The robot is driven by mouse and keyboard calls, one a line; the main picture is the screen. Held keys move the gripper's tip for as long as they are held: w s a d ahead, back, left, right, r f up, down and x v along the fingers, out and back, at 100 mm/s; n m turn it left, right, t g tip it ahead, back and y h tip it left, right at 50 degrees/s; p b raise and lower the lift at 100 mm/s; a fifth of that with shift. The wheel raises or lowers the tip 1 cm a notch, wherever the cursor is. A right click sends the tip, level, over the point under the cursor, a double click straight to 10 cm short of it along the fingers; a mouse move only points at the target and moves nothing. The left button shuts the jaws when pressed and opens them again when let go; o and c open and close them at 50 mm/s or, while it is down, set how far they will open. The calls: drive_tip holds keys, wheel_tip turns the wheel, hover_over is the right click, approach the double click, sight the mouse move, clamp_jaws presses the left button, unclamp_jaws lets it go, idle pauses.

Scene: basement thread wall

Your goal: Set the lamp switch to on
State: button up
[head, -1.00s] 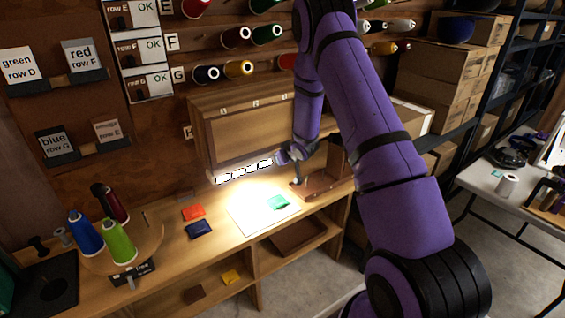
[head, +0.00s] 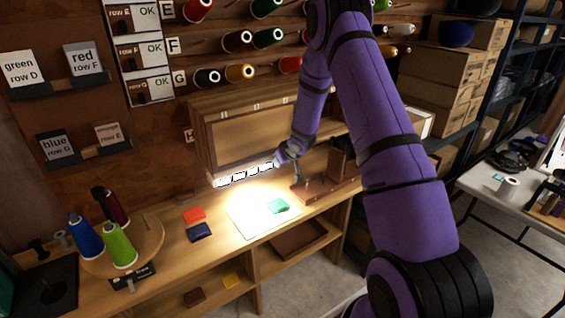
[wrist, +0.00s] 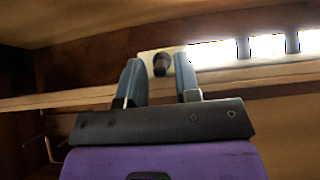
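The lamp is a bright strip (head: 246,175) under the front of the wooden cabinet, and it is lit. In the wrist view its glowing segments (wrist: 265,46) run off to the right. A pale switch plate (wrist: 147,57) sits at the lamp's left end there, with a dark round knob (wrist: 160,65) on it. My gripper (wrist: 160,80) is open, its blue fingers apart on either side of the knob in that view. I cannot tell whether a finger touches it. In the head view my gripper (head: 278,161) is at the lamp's right end, and the switch is hidden.
The wooden cabinet (head: 255,135) hangs just above the lamp. A brown stand (head: 325,180) is close on the right of my gripper. Below, a white sheet (head: 250,218) with a green packet (head: 278,206) lies on the bench. Thread cones stand on a round board (head: 150,240) at left.

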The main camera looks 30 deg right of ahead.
drive_tip(key=shift+o, duration=0.3)
drive_tip(key=v, duration=1.1)
drive_tip(key=shift+f, duration=0.1)
drive_tip(key=s+a+r+h, duration=0.1)
drive_tip(key=s+a+r, duration=0.25)
drive_tip(key=r, duration=0.45)
drive_tip(key=s+a+r+g+h, duration=0.1)
drive_tip(key=s+a+r, duration=0.1)
drive_tip(key=s+r, duration=0.4)
drive_tip(key=s+a+r+h, duration=0.1)
drive_tip(key=s+a+r, duration=0.25)
drive_tip(key=r, duration=0.55)
drive_tip(key=s+a+r+y, duration=0.1)
drive_tip(key=s+a+r, duration=0.1)
drive_tip(key=s, duration=0.6)
drive_tip(key=s+a+r+g+y, duration=0.1)
drive_tip(key=s+a, duration=0.3)
drive_tip(key=s, duration=0.5)
drive_tip(key=s+a+r, duration=0.3)
drive_tip(key=s, duration=0.5)
drive_tip(key=shift+a+g+y, duration=0.3)
drive_tip(key=shift+a+y, duration=0.05)
drive_tip(key=shift+y, duration=0.05)
